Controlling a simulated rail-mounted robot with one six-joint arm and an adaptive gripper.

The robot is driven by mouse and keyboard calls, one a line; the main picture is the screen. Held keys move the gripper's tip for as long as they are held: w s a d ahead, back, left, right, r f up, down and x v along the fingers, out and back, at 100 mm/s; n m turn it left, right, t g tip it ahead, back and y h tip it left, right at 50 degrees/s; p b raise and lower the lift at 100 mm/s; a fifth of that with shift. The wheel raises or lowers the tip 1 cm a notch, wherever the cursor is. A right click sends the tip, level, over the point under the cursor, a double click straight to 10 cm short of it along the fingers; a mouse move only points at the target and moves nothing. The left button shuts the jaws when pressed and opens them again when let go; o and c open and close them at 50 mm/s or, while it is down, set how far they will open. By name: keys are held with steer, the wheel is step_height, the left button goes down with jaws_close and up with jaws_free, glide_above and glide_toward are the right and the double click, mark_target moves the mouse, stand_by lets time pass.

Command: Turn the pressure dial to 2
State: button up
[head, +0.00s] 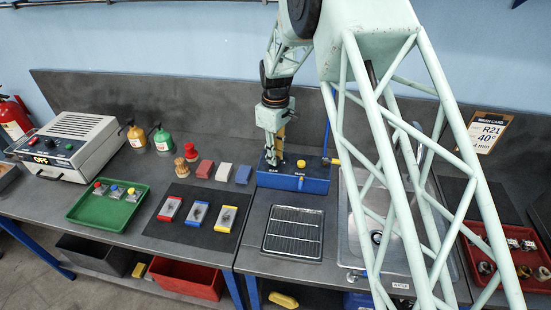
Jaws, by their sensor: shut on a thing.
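A blue box (265,179) with fittings stands at the back of the bench, left of the sink. A yellow knob (301,163) shows on its top, and a small blue fitting (300,183) is on its front. My gripper (271,160) points down at the left part of the box top, left of the yellow knob. It is shut on a part there, which appears to be the pressure dial. The fingers hide that part, and its setting cannot be read. Small white lettering on the box front is too small to read.
A black drain rack (293,232) lies in front of the box. A steel sink (352,215) is to the right, partly behind my arm. Coloured blocks (224,172) and a dark mat (183,228) lie to the left. A green tray (92,219) is farther left.

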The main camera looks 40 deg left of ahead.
steer(key=m+b, duration=0.2)
steer(key=m, duration=0.3)
steer(key=shift+m+b, duration=0.65)
steer(key=shift+m, duration=2.25)
steer(key=o, duration=0.9)
steer(key=shift+c, duration=0.2)
steer(key=shift+r, duration=0.15)
step_height(320, 180, up, 12)
